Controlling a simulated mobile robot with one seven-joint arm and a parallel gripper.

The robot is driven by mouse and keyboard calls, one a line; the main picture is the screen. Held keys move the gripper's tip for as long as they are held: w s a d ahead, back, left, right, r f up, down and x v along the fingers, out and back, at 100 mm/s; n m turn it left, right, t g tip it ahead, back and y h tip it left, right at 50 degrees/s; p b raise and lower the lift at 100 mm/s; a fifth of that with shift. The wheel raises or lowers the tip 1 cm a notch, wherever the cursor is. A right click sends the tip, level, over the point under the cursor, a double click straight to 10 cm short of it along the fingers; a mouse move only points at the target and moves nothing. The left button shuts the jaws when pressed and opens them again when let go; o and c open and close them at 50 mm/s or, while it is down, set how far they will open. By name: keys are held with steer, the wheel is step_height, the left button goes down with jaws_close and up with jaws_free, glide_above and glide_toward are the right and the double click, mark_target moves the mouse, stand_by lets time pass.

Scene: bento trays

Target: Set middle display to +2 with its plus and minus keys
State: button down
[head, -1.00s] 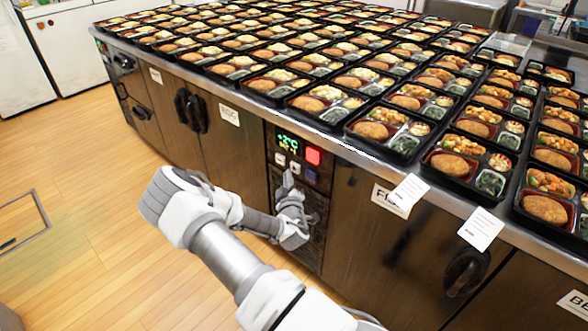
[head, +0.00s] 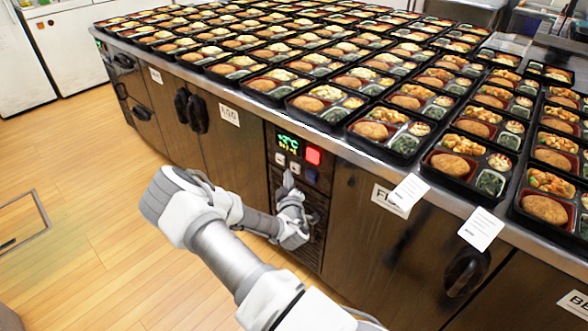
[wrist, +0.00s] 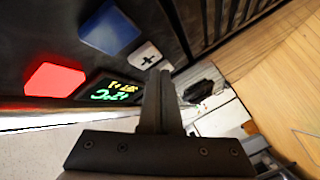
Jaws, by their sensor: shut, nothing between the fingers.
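The control panel on the dark cabinet front has a small lit display (head: 288,142) with a green upper line and a smaller yellow line below. In the head view the green line looks like +3°C, but the digit is small. The display is upside down in the wrist view (wrist: 112,91), where the digit is hard to read. The white plus key (wrist: 147,56) shows beside a blue key (wrist: 109,28). In the head view one white key (head: 280,158) sits under the display. My gripper (head: 289,178) is shut and empty, its tips (wrist: 163,72) close to the plus key; contact is unclear.
A red key (head: 313,156) sits right of the display. A steel counter (head: 345,149) above holds many bento trays. Black door handles (head: 190,110) stick out on the left and another (head: 467,271) on the right.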

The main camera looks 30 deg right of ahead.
steer(key=shift+d, duration=0.15)
steer(key=shift+w+d, duration=0.1)
steer(key=shift+d, duration=0.1)
steer(key=shift+w+d, duration=0.2)
steer(key=shift+d, duration=0.25)
stand_by(0.6)
steer(key=shift+a, duration=0.1)
steer(key=shift+s+a+b, duration=0.3)
steer(key=shift+s+a, duration=0.05)
steer(key=shift+a, duration=0.4)
steer(key=a, duration=0.1)
steer(key=s+a, duration=0.1)
steer(key=a, duration=0.2)
steer(key=shift+s+a, duration=0.35)
stand_by(1.7)
